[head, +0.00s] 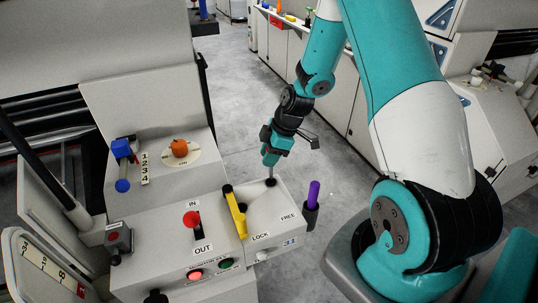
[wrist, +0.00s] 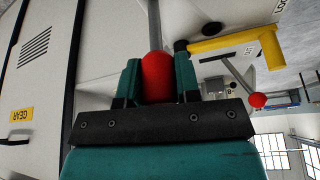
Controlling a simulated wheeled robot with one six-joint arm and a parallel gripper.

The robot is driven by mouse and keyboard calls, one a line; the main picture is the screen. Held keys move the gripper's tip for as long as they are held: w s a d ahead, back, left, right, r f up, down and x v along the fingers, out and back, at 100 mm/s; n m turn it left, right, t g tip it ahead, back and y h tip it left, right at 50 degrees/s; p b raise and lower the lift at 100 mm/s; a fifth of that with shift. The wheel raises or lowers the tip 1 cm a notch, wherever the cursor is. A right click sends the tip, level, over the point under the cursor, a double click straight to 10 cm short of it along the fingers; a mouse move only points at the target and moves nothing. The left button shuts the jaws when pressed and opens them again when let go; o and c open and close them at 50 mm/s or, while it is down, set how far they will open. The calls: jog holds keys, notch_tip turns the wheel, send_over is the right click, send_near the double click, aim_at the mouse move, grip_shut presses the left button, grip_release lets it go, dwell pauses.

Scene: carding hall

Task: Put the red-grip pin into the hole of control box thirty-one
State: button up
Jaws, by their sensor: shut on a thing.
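The red-grip pin shows in the wrist view, its red grip (wrist: 157,76) between both fingers and its grey shaft running out of the top edge. My gripper (head: 272,158) is shut on this grip and points down over control box thirty-one (head: 289,241), marked 31. In the head view the thin pin shaft (head: 271,172) hangs below the fingers, nearly upright. Its lower end meets the dark round hole (head: 270,182) on the box's top, near the back. I cannot tell whether the tip is inside the hole or just above it.
A yellow bar (head: 236,212) lies left of the hole, between it and a red-knobbed lever (head: 191,218). A purple-handled tool (head: 313,193) stands in a dark holder at the box's right side. An orange knob (head: 180,148) and blue handle (head: 122,148) are farther left.

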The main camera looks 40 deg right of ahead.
jog(key=shift+f+b, duration=2.3)
jog(key=shift+f, duration=0.55)
jog(key=o, duration=1)
jog(key=shift+r, duration=0.1)
jog(key=b+v, duration=0.1)
jog(key=v, duration=1.6)
jog(key=shift+r+b, duration=0.2)
jog(key=shift+b, duration=0.1)
jog(key=s+a+r+m, duration=0.15)
jog(key=a+r, duration=0.25)
jog(key=a, duration=0.7)
jog(key=s+a+r+m, duration=0.1)
jog(key=s+a, duration=0.4)
jog(key=s, duration=0.1)
jog(key=s+a+r+m+g, duration=0.1)
jog(key=s+a, duration=0.5)
jog(key=s+a+r+m+g, duration=0.1)
jog(key=s+a, duration=0.4)
jog(key=s, duration=0.1)
jog(key=shift+a+m, duration=0.3)
jog(key=shift+m, duration=0.05)
